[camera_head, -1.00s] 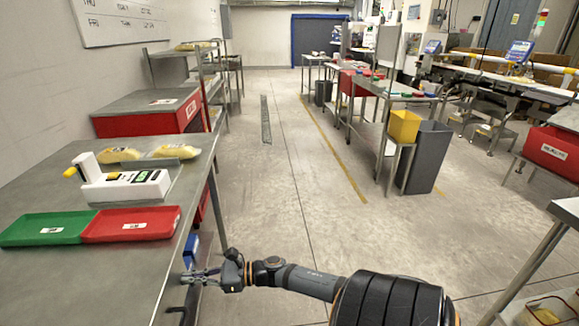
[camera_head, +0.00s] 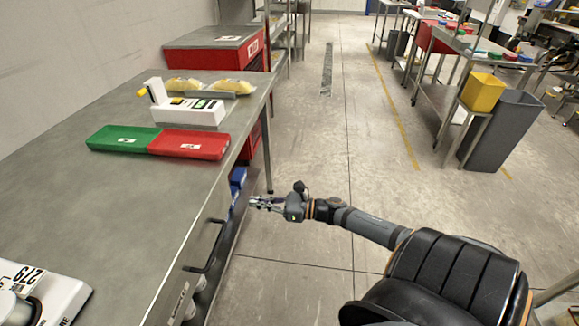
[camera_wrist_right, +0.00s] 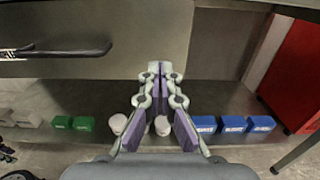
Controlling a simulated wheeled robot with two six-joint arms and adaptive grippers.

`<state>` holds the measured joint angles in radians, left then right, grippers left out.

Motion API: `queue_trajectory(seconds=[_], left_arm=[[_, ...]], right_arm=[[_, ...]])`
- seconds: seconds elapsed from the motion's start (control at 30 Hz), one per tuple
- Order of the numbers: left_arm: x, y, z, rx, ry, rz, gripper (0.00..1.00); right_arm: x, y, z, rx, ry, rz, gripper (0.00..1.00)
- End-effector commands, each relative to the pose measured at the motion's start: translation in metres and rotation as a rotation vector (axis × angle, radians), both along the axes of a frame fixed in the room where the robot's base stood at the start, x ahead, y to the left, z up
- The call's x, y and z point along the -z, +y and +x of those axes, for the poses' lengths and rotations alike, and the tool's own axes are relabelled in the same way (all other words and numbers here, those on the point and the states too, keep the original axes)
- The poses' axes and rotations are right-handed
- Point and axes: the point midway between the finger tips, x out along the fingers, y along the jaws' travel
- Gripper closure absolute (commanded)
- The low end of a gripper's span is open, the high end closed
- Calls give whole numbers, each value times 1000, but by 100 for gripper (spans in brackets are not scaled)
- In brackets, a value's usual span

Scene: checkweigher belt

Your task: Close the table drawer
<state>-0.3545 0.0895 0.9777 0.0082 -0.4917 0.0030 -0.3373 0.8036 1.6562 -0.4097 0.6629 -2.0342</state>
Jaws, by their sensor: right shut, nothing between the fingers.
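The grey metal table drawer shows its front (camera_head: 203,225) below the table's right edge, with a black bar handle (camera_head: 208,252) on it. No open gap shows above the front, so I cannot tell how far out it is. In the right wrist view the drawer front (camera_wrist_right: 130,25) fills the upper left, with the handle (camera_wrist_right: 60,48) to the left of my fingers. My right gripper (camera_head: 258,202) is shut and empty, beyond the handle and to the right of the table edge. In the wrist view its fingertips (camera_wrist_right: 162,70) overlap the lower edge of the drawer front; contact is unclear. My left gripper is not in view.
The steel table (camera_head: 110,195) holds a green tray (camera_head: 120,138), a red tray (camera_head: 190,144) and a white scale (camera_head: 190,110). Below is a shelf with blue bins (camera_wrist_right: 233,124), green bins (camera_wrist_right: 83,124) and white jars (camera_wrist_right: 162,126). The aisle floor (camera_head: 300,150) to the right is open.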

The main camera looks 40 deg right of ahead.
Motion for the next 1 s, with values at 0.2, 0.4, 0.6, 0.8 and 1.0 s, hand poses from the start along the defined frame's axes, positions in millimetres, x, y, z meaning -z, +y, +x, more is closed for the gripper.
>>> queue_trajectory(seconds=[0.2,0.4,0.6,0.8,1.0], left_arm=[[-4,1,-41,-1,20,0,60],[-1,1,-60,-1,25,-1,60],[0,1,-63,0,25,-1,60],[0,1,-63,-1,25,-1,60],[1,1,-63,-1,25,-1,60]], right_arm=[[-4,-29,-35,3,7,-3,100],[-1,-41,-51,3,3,-1,100],[1,-43,-53,2,1,-1,100],[2,-43,-53,5,5,2,100],[68,-91,-49,268,302,284,100]])
